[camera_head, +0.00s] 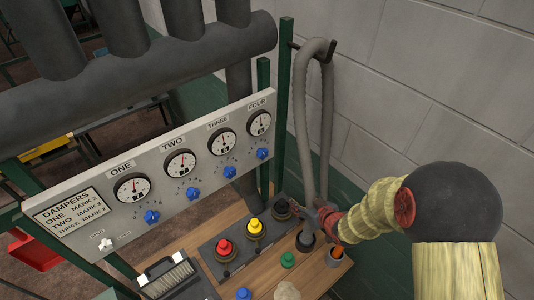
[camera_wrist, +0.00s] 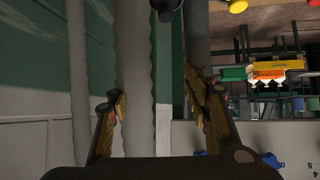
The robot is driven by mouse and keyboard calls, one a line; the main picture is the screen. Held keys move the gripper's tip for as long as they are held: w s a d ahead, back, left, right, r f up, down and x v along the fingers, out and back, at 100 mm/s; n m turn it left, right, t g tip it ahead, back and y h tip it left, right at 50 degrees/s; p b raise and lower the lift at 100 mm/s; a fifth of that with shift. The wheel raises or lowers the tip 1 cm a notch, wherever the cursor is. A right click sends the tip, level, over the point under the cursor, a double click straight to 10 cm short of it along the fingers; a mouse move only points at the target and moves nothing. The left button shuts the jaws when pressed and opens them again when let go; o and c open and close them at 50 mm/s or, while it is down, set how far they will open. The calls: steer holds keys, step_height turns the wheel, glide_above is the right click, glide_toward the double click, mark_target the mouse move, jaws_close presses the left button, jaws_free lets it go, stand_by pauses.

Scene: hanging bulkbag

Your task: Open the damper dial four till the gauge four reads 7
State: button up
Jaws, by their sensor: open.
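The damper panel (camera_head: 100,205) carries a row of round white gauges with blue dials below them. Gauge four (camera_head: 260,123) is at the panel's right end, under the label FOUR; its needle is too small to read surely. Damper dial four (camera_head: 262,154) is the blue knob just below it. My gripper (camera_head: 308,210) is to the right of and below dial four, apart from it, near the grey hose and above the bench. In the wrist view my gripper (camera_wrist: 155,105) has its fingers spread apart, with a grey hose showing behind the gap.
A grey hose (camera_head: 328,120) hangs from a hook beside the green post (camera_head: 284,90), right of the panel. A block wall (camera_head: 440,80) bounds the right side.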

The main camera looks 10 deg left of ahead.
steer(key=w+a+r+t+y, duration=0.1)
steer(key=a+r+y, duration=0.2)
steer(key=a+r, duration=0.15)
steer(key=n+t+y, duration=0.2)
steer(key=y, duration=0.3)
glide_toward(265, 156)
steer(key=a, duration=0.1)
steer(key=p+x, duration=0.1)
steer(key=x, duration=0.7)
steer(key=shift+w+d+r+p, duration=0.1)
steer(key=shift+w+d+p, duration=0.05)
steer(key=shift+p, duration=0.2)
steer(key=shift+c, duration=1)
steer(key=c, duration=0.9)
